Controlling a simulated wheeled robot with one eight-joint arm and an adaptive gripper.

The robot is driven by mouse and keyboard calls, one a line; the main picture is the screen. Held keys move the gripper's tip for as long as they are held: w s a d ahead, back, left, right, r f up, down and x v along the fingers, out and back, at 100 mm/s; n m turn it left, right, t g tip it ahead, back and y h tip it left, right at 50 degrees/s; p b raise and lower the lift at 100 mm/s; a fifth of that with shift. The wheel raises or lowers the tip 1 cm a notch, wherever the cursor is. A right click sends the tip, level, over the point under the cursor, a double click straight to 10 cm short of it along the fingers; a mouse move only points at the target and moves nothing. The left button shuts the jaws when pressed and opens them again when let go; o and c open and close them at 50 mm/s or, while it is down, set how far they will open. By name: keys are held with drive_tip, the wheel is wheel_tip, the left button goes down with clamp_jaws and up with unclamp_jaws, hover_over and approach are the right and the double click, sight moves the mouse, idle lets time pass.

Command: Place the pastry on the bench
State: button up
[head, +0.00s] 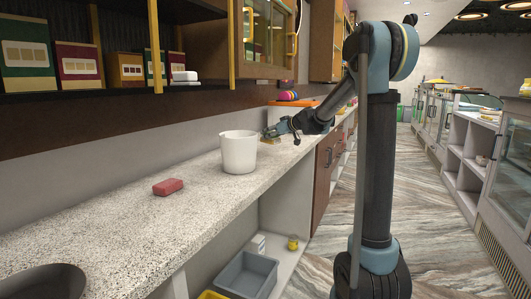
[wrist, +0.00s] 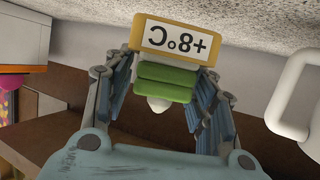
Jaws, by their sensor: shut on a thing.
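My gripper (head: 271,131) is over the far part of the speckled bench (head: 110,237), just beyond a white pot. In the wrist view my gripper (wrist: 166,78) has its fingers on both sides of a yellow-framed thing (wrist: 136,34) with a white label that reads reversed as "+8°C". Green layers (wrist: 166,83) and a white rounded end show below the label, between the fingers. I cannot tell whether this thing is the pastry, or whether it touches the bench. No other thing is clearly a pastry.
The white pot (head: 238,153) stands close to my gripper. A red block (head: 168,187) lies nearer on the bench. Orange and coloured items (head: 292,102) are at the back. A shelf with boxes (head: 78,62) hangs above. The near bench top is mostly clear.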

drive_tip(key=shift+f, duration=3.15)
drive_tip(key=o, duration=1.1)
drive_tip(key=v, duration=1.2)
drive_tip(key=s+d+f+m+g+h, duration=0.2)
drive_tip(key=s+d+f, duration=0.4)
drive_tip(key=s, duration=0.9)
drive_tip(key=s+d+f+m+g+h, duration=0.2)
drive_tip(key=s+d+f+m+h, duration=0.2)
drive_tip(key=s, duration=1.1)
drive_tip(key=s+d+f+m+g+h, duration=0.2)
drive_tip(key=s+d+f+m+h, duration=0.1)
drive_tip(key=s+d+f, duration=0.6)
drive_tip(key=shift+s+d+f+g+h, duration=0.15)
drive_tip(key=shift+s+f, duration=0.55)
drive_tip(key=shift+s, duration=0.35)
drive_tip(key=shift+s+d+f+g+h, duration=0.1)
drive_tip(key=shift+s+f+h, duration=0.1)
drive_tip(key=shift+s+f, duration=0.7)
drive_tip(key=shift+s+d+f+g+h, duration=0.15)
drive_tip(key=shift+s+f, duration=0.35)
drive_tip(key=shift+s, duration=0.7)
